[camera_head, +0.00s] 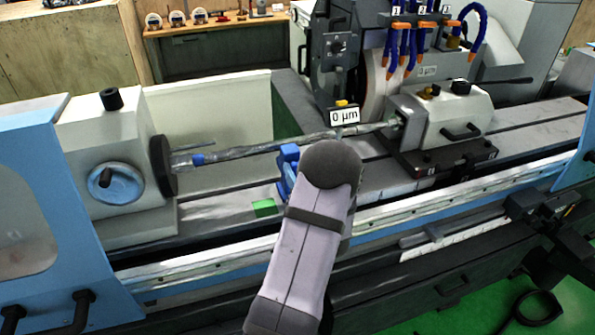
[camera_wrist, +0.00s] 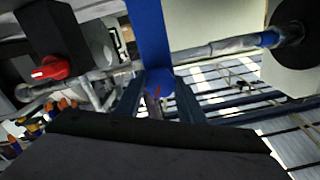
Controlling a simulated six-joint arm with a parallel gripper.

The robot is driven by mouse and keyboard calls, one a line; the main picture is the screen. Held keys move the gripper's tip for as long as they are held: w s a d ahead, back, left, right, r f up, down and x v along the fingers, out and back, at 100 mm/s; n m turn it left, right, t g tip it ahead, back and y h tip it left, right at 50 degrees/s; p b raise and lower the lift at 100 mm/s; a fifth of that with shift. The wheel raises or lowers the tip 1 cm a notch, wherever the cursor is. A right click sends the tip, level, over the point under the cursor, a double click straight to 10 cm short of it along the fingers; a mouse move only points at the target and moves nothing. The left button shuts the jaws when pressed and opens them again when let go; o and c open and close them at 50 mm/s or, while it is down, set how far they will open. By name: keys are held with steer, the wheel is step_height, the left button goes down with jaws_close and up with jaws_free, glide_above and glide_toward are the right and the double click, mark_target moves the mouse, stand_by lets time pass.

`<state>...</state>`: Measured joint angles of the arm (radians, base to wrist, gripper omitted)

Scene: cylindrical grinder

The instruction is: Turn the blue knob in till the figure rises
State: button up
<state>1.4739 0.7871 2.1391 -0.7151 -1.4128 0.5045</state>
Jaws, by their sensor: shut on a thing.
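The display (camera_head: 344,115) reads "0 µm" in the head view, above the long grey shaft (camera_head: 262,147). A blue support (camera_head: 288,168) stands at the shaft, partly hidden behind my arm. In the wrist view the blue support (camera_wrist: 149,35) rises upright, with the rounded blue knob (camera_wrist: 161,79) at its lower end. My gripper (camera_wrist: 158,97) is shut on the blue knob, one dark finger on each side. A small red mark shows on or near the knob. In the head view my arm hides the knob and the fingers.
The shaft runs between the left headstock (camera_head: 105,165) and the right tailstock (camera_head: 448,115). A green block (camera_head: 264,208) lies on the bed left of my arm. The grinding wheel (camera_head: 372,90) and blue hoses (camera_head: 408,45) stand behind. A red switch (camera_wrist: 50,68) shows in the wrist view.

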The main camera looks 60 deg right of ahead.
steer(key=o, duration=0.9)
steer(key=shift+c, duration=0.2)
steer(key=shift+s+a, duration=0.1)
steer(key=shift+s, duration=0.05)
steer(key=v, duration=0.6)
steer(key=shift+s+a, duration=0.25)
